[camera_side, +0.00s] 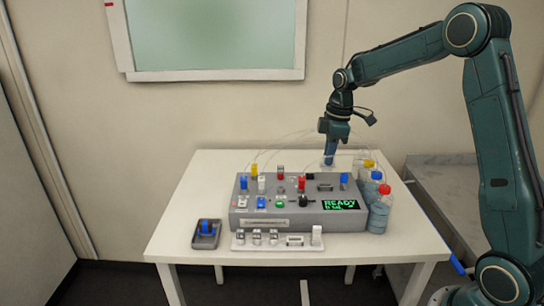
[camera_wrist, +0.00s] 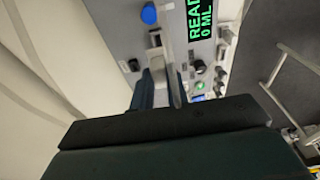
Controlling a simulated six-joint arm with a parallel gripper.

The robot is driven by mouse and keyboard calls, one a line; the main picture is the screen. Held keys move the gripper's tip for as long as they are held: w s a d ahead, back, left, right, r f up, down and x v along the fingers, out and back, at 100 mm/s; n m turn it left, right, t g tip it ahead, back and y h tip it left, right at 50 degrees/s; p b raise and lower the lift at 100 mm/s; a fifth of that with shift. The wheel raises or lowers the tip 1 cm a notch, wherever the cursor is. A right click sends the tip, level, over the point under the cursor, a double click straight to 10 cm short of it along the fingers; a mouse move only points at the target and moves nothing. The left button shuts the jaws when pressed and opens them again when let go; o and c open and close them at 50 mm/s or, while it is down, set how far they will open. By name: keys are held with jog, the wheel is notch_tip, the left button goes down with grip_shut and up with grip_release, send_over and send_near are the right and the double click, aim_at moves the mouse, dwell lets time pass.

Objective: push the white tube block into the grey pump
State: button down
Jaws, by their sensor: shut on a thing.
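My gripper (camera_side: 329,158) points down over the back right of the grey device. It is shut on the white tube block (camera_wrist: 157,64), which shows between the fingers in the wrist view. In the side view the block is mostly hidden by the fingers and too small to make out. The grey pump (camera_side: 325,183) appears to be the small grey unit with a dark slot on top of the device, just below my fingertips. I cannot tell whether the block touches the pump.
The grey device (camera_side: 285,221) carries several coloured knobs and a green READY display (camera_side: 341,204). Thin clear tubes arch above it. Bottles with yellow, blue and red caps (camera_side: 379,210) stand close on its right. A white rack (camera_side: 272,243) and small tray (camera_side: 206,242) lie in front.

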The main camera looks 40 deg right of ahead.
aim_at(333, 165)
jog(key=shift+f, duration=2)
jog(key=shift+f, duration=1.1)
dwell(1.2)
jog(key=c, duration=1.3)
grip_release()
jog(key=shift+r, duration=0.1)
notch_tip(333, 165, up, 14)
jog(key=s+d, duration=0.1)
jog(key=shift+f, duration=0.2)
jog(key=shift+s, duration=0.1)
